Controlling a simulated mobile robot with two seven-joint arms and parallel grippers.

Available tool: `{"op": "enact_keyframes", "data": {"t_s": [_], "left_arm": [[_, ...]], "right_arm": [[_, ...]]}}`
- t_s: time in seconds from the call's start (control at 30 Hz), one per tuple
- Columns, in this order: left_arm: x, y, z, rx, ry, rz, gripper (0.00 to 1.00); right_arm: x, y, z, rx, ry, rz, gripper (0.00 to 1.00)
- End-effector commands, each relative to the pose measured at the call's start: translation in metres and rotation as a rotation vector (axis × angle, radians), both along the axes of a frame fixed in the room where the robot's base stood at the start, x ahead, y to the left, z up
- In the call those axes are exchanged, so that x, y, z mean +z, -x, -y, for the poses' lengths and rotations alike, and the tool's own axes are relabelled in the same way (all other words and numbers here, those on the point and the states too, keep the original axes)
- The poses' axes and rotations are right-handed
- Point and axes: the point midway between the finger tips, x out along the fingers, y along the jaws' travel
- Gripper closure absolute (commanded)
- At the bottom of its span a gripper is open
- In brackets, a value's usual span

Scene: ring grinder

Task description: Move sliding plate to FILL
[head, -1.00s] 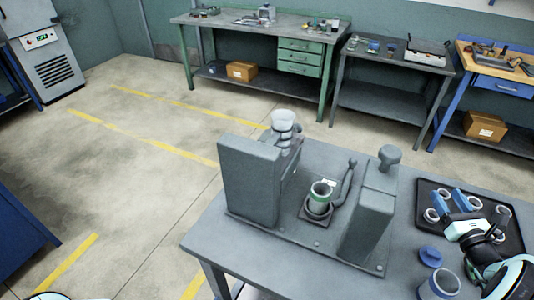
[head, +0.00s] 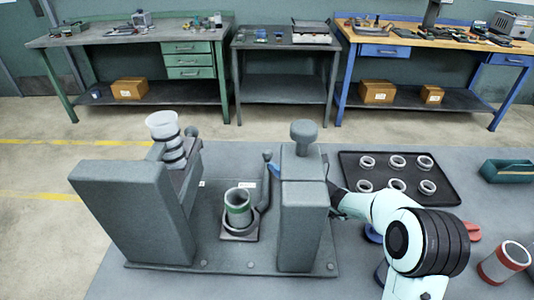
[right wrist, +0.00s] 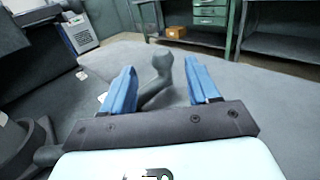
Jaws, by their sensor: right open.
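The grey grinder has a base plate (head: 215,255), a tall left block (head: 135,215) and a right column (head: 303,225) with a round knob on top. Between them, a green-banded cup (head: 238,208) sits on a small dark square plate (head: 239,234). A grey lever with a rounded end (head: 265,185) stands beside the cup. Small white labels (head: 247,185) lie behind it, too small to read. My right gripper (head: 273,169) reaches behind the right column, which largely hides it. In the right wrist view its blue fingers (right wrist: 160,70) are open, with the lever's end (right wrist: 161,63) seen between them. Contact is unclear.
A white cup (head: 162,125) tops a dark stack on the left block's inner side. A black tray (head: 430,165) with several rings stands right. Workbenches line the wall.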

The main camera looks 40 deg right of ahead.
Motion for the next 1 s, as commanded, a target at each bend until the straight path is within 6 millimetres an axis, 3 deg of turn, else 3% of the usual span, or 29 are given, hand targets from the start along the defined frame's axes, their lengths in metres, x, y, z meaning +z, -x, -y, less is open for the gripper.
{"op": "enact_keyframes", "data": {"t_s": [0.1, 0.33, 0.77, 0.83, 0.97, 1.0], "left_arm": [[-0.003, -0.003, -0.001, 0.003, -0.004, 0.009, 0.0], [-0.005, -0.006, -0.002, 0.006, -0.007, 0.015, 0.0], [-0.005, -0.007, -0.003, 0.007, -0.009, 0.019, 0.0], [-0.005, -0.007, -0.003, 0.007, -0.009, 0.019, 0.0], [-0.005, -0.007, -0.003, 0.007, -0.009, 0.019, 0.0], [-0.005, -0.007, -0.003, 0.007, -0.009, 0.019, 0.0]], "right_arm": [[-0.001, -0.026, -0.002, 0.001, -0.003, 0.002, 0.4], [-0.001, -0.06, -0.005, 0.0, -0.002, 0.001, 0.4], [0.0, -0.072, -0.006, -0.002, -0.001, 0.0, 0.4], [0.0, -0.072, -0.006, -0.002, -0.001, 0.0, 0.56], [0.0, -0.071, -0.006, -0.001, -0.001, 0.0, 0.98], [0.0, -0.071, -0.006, -0.001, -0.001, 0.0, 1.0]]}}
